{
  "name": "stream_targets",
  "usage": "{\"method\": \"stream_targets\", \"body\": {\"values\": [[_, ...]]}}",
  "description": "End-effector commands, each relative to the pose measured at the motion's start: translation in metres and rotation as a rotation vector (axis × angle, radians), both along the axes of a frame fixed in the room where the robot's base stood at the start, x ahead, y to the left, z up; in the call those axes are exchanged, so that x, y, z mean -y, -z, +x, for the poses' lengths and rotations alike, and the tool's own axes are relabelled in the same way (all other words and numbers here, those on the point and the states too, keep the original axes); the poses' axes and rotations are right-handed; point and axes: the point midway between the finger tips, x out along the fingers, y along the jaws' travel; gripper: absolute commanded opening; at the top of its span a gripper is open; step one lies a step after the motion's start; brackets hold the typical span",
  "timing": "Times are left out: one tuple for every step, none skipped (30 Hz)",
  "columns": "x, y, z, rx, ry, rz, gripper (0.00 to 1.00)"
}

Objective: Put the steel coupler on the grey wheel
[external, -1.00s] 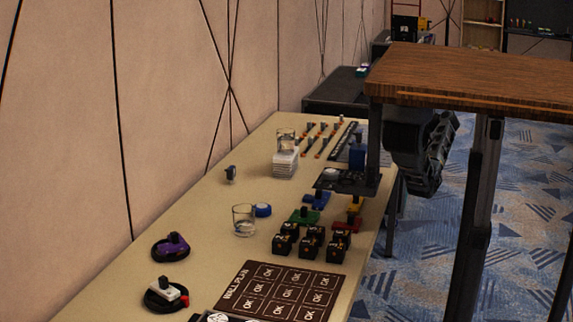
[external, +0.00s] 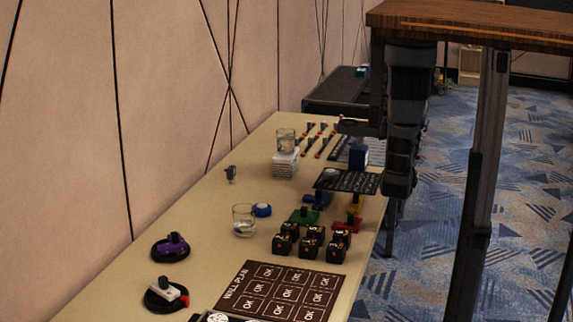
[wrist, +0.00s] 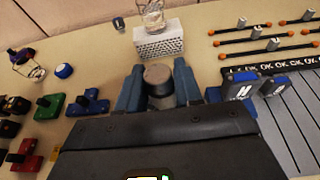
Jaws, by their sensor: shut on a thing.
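My gripper (wrist: 159,88) has its two blue fingers on either side of a grey metallic cylinder with a paler round top, which I take to be the steel coupler (wrist: 160,76). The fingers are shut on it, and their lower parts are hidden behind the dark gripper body. In the external view my arm is at the right edge of the table; the held piece cannot be made out there. A small upright grey piece (external: 230,174) stands near the wall side, also in the wrist view (wrist: 118,23); I cannot tell whether it is the grey wheel.
A white perforated block (wrist: 159,43) with a glass (wrist: 151,14) on it stands just ahead. Orange-tipped rods (wrist: 268,43) lie right of it. Blue blocks (wrist: 240,88) stand at the right. Coloured pieces (external: 304,215) and black cubes (external: 309,246) crowd the near side. The wall-side tabletop is mostly clear.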

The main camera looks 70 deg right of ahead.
Motion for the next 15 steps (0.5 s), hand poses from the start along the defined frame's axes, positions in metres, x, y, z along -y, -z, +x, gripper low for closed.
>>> {"method": "stream_targets", "body": {"values": [[-0.005, 0.006, 0.008, -0.001, -0.004, 0.002, 0.04], [-0.007, 0.010, 0.014, -0.001, -0.004, 0.002, 0.04], [-0.010, 0.015, 0.021, -0.002, -0.005, 0.003, 0.04], [-0.012, 0.019, 0.027, -0.001, -0.004, 0.002, 0.04], [-0.015, 0.023, 0.033, -0.002, -0.005, 0.003, 0.04], [-0.018, 0.028, 0.041, -0.002, -0.004, 0.002, 0.04], [-0.020, 0.032, 0.047, -0.001, -0.003, 0.003, 0.04], [-0.022, 0.035, 0.053, -0.002, -0.005, 0.004, 0.04], [-0.025, 0.040, 0.060, -0.001, -0.004, 0.002, 0.04], [-0.027, 0.044, 0.066, -0.001, -0.004, 0.002, 0.04], [-0.029, 0.047, 0.071, -0.001, -0.004, 0.003, 0.04], [-0.032, 0.051, 0.077, -0.001, -0.002, 0.003, 0.04], [-0.034, 0.054, 0.082, -0.001, -0.004, 0.002, 0.04], [-0.035, 0.056, 0.086, -0.001, -0.003, 0.002, 0.04], [-0.036, 0.059, 0.090, 0.000, -0.002, 0.001, 0.04]]}}
